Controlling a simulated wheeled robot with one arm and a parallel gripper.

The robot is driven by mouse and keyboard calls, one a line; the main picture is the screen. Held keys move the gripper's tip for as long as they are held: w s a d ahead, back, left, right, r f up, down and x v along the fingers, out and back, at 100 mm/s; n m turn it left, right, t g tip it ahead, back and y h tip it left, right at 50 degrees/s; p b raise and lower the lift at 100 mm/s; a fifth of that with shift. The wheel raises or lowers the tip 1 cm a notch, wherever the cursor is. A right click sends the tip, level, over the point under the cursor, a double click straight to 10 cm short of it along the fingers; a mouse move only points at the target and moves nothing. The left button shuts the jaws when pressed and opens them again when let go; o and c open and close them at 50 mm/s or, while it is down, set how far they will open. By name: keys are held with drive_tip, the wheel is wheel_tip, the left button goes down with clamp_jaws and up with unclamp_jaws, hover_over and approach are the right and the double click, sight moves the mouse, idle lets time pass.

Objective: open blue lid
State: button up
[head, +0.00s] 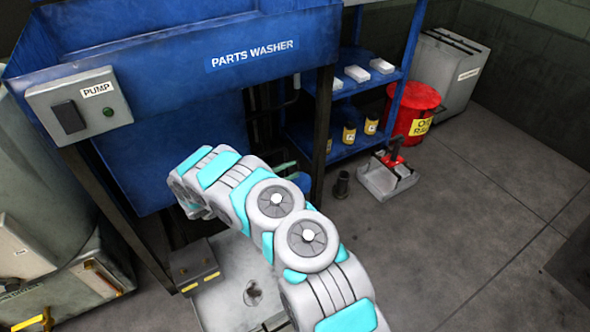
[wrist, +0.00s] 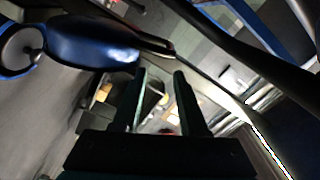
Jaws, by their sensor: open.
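In the wrist view, a glossy dark blue rounded body (wrist: 95,42) lies to the upper left of my gripper (wrist: 161,73). I cannot tell whether it is the blue lid. The two dark fingers of my gripper stand apart with nothing seen between them, and the blue body is apart from them. In the head view, a small blue rounded thing (head: 300,181) shows behind my arm, low under the parts washer (head: 165,95). My arm hides most of it. My gripper is hidden in the head view.
Dark frame legs (head: 321,130) of the washer stand near my arm. A grey pump box (head: 78,105) is on the washer's front. A blue shelf (head: 355,140), a red bin (head: 412,112) and a grey tray (head: 386,180) are to the right.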

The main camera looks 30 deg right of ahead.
drive_tip(key=a, duration=0.5)
drive_tip(key=shift+a, duration=0.2)
drive_tip(key=shift+s, duration=0.1)
